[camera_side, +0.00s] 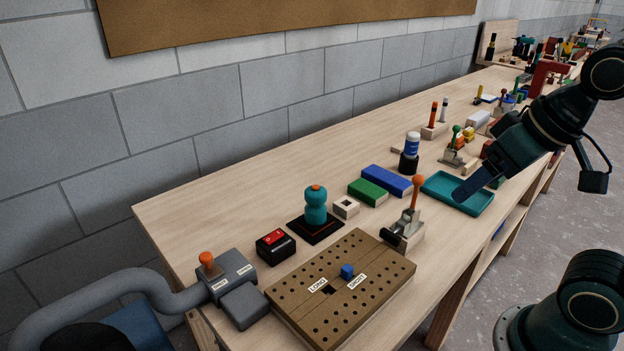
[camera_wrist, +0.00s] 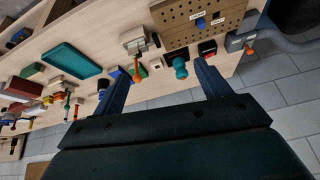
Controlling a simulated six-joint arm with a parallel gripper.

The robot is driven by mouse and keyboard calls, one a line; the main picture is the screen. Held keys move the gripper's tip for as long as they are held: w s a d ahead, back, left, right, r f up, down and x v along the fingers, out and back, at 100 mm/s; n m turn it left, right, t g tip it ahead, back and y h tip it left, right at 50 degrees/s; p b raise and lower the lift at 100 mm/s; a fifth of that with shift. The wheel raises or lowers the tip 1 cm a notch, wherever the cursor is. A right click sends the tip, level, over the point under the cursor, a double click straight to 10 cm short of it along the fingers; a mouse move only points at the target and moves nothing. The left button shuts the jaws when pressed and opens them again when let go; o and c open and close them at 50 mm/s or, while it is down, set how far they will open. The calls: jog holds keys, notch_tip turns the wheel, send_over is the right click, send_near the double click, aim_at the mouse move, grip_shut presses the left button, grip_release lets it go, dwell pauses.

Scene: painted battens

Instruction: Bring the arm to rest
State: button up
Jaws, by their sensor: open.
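My gripper (camera_side: 462,192) is at the right of the side view, held in the air on my dark arm. In that view it overlaps the teal tray (camera_side: 452,206). In the wrist view my gripper (camera_wrist: 162,72) shows two fingers spread wide, with nothing held between them. A green batten (camera_side: 367,192) and a blue batten (camera_side: 386,180) lie side by side on the bench, left of the tray. The brown pegboard (camera_side: 376,293) lies at the near end, with a blue knob (camera_side: 347,271) on it.
An orange-handled toggle clamp (camera_side: 408,226) stands beside the pegboard. A teal-topped object (camera_side: 316,208), a red and black block (camera_side: 275,245) and a grey box with a hose (camera_side: 228,275) stand nearby. Several tools crowd the far bench. The bench's left back is clear.

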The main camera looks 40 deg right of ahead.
jog(key=shift+s+a+f+n, duration=0.1)
jog(key=shift+s+f+n, duration=0.05)
jog(key=shift+s+n, duration=0.5)
jog(key=shift+w, duration=0.1)
dwell(0.9)
